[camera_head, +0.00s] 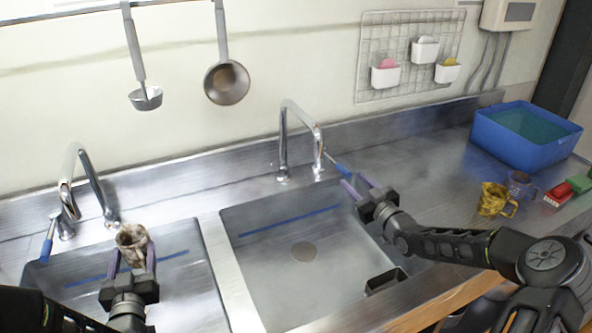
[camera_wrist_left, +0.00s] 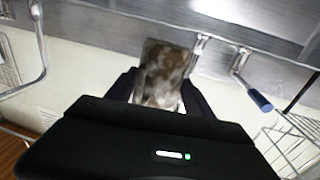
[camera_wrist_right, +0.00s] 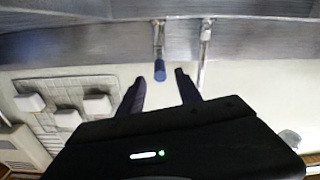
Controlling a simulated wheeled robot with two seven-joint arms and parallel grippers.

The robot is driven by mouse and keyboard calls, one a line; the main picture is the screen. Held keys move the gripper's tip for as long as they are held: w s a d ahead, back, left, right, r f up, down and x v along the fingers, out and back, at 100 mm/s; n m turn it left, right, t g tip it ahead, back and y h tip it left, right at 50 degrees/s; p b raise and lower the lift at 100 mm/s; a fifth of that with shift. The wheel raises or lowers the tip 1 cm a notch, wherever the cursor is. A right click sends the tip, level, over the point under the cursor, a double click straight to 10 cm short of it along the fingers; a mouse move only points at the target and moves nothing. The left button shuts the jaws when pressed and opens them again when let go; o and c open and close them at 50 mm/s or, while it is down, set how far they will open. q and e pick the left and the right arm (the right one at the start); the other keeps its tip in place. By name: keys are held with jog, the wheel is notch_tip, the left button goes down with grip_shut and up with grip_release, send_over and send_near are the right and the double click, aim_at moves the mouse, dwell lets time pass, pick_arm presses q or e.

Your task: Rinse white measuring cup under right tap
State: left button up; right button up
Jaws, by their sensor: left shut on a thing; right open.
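A white measuring cup (camera_head: 133,240) with brown stains is held by my left gripper (camera_head: 132,260), which is shut on it. The cup is over the left basin, just below the left tap's spout (camera_head: 99,190). The stained cup also shows between the fingers in the left wrist view (camera_wrist_left: 162,72). The right tap (camera_head: 284,140) stands behind the right basin, with a blue-ended lever (camera_head: 341,169). My right gripper (camera_head: 356,184) is open and empty near this lever. In the right wrist view the blue lever end (camera_wrist_right: 160,70) appears between the fingertips. I see no water running.
A yellow mug (camera_head: 493,201) and a purple mug (camera_head: 520,187) stand at the right, near a blue tub (camera_head: 500,148). A red sponge (camera_head: 557,194) lies beside them. A ladle (camera_head: 146,98) and pan (camera_head: 227,83) hang on the wall. The right basin (camera_head: 275,285) is largely clear.

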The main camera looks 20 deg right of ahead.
aim_at(346, 174)
jog(key=w, duration=0.5)
jog(key=shift+a, duration=0.4)
grip_shut()
dwell(1.0)
